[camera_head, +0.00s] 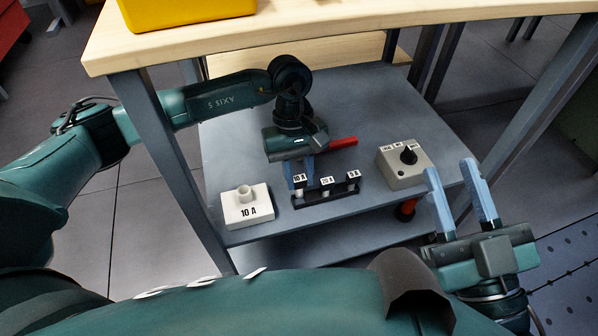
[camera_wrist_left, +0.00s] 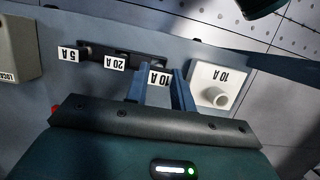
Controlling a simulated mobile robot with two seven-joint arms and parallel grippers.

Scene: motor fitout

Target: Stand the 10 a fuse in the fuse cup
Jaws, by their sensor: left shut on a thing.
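The 10 A fuse (camera_head: 299,178) is at the left end of a black fuse rack (camera_head: 338,194), with its white label facing the front. My left gripper (camera_head: 300,172) is shut on this fuse. In the left wrist view the fuse (camera_wrist_left: 159,78) sits between the two blue fingers (camera_wrist_left: 160,92). I cannot tell whether its foot is clear of the rack. The fuse cup (camera_head: 245,192) is a round white socket on a white block marked 10 A, left of the rack; it also shows in the left wrist view (camera_wrist_left: 216,97). My right gripper (camera_head: 462,190) is open and empty at the right.
A 20 A fuse (camera_head: 327,184) and a 5 A fuse (camera_head: 353,176) stand in the rack. A grey box (camera_head: 403,168) with a black knob is to the right. A red bar (camera_head: 342,143) lies behind my left gripper. The wooden tabletop (camera_head: 330,30) overhangs the grey shelf (camera_head: 370,95).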

